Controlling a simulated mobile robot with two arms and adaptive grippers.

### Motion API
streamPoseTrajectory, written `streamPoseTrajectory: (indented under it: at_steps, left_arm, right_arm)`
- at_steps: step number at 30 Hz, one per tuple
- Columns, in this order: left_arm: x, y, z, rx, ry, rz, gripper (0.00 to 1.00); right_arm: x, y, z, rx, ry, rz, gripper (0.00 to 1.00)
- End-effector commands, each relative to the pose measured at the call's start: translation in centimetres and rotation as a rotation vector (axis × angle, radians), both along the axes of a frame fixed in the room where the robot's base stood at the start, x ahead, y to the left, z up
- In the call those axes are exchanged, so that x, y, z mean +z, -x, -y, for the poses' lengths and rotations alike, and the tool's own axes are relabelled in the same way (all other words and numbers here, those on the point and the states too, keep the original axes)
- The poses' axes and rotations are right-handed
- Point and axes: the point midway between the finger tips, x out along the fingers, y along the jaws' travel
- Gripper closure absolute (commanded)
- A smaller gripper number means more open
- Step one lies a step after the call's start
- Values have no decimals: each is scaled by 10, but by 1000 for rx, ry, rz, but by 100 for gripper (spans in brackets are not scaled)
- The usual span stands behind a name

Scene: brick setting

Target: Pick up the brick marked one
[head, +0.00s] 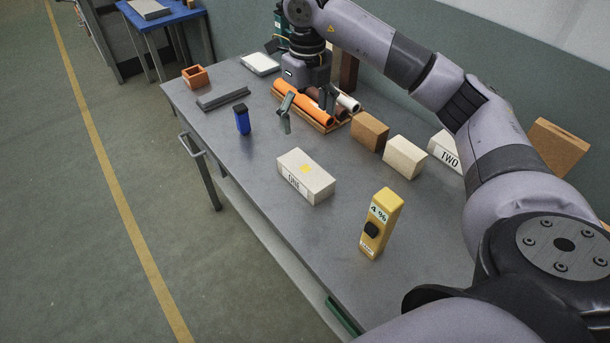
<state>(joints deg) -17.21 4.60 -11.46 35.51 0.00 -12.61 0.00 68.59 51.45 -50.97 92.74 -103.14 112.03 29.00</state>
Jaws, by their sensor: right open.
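The brick marked ONE (318,188) is a pale block with a yellow patch on top and its label on the near face. It lies flat on the grey table (268,222), near its front edge. My right gripper (306,106) points down over the wooden tray with rolls, farther back than the brick and apart from it. Its fingers are spread, with no brick between them. A brick marked TWO (444,151) stands at the right, partly hidden by my right arm. My left gripper does not show.
A yellow device (380,222) stands upright right of the brick. Brown (369,131) and cream (404,157) blocks are behind it. A blue object (242,119) stands to the left. Orange rolls (306,103) lie in the tray. The table's near left part is clear.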

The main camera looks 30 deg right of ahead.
Motion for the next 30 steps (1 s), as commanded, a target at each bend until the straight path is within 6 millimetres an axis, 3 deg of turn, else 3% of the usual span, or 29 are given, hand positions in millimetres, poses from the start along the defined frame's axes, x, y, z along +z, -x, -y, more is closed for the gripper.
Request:
streamPoseTrajectory:
  at_steps: [15,25,30]
  left_arm:
    - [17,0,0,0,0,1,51]
    - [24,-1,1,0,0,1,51]
    - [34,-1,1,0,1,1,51]
  right_arm:
    - [-100,1,0,0,-1,-5,18]
    - [-127,0,-2,1,-1,-4,18]
    - [-153,0,-4,1,-2,-5,18]
